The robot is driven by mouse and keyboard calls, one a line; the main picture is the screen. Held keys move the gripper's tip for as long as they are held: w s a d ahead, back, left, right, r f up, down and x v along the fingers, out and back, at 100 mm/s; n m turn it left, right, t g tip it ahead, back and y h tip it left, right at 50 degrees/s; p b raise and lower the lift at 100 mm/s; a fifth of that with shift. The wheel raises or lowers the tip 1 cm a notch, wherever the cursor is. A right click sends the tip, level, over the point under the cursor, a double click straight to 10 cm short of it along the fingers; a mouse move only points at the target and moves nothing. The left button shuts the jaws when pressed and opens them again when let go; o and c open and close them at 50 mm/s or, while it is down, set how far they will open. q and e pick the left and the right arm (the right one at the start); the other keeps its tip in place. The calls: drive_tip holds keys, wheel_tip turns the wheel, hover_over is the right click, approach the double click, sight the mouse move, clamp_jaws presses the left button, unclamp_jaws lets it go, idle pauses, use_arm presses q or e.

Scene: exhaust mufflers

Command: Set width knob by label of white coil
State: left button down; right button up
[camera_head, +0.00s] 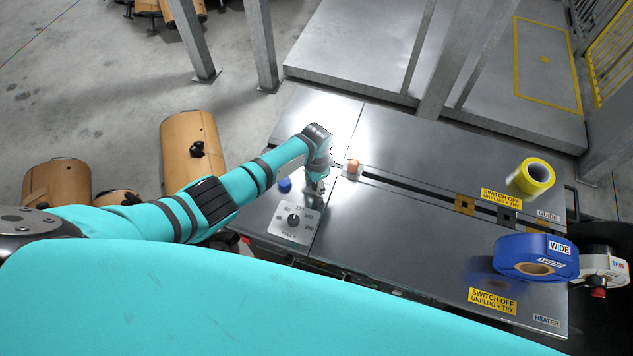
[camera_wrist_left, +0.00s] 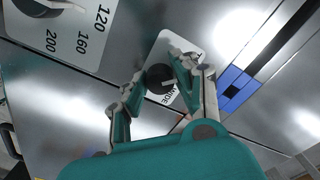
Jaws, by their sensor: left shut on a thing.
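The width knob (camera_wrist_left: 158,80) is black and sits on a white plate (camera_wrist_left: 178,50) that reads WIDE at one end; the label at the other end is mostly hidden. My left gripper (camera_wrist_left: 150,86) has its fingers on both sides of the knob and is shut on it. In the head view the left gripper (camera_head: 316,186) points down at the bench, and the knob is hidden there. The white coil (camera_head: 603,264) hangs at the bench's right end, with a label that seems to read THIN. My right gripper is not in view.
A numbered dial (camera_head: 293,220) is in front of the gripper; its plate also shows in the left wrist view (camera_wrist_left: 85,30). A blue coil (camera_head: 535,258) labelled WIDE and a yellow coil (camera_head: 536,174) are at the right.

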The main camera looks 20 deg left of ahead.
sight(316, 184)
use_arm(q)
drive_tip(key=shift+w, duration=0.1)
idle(0.4)
drive_tip(key=c, duration=1)
unclamp_jaws()
wheel_tip(316, 184, up, 12)
drive_tip(key=shift+r, duration=0.1)
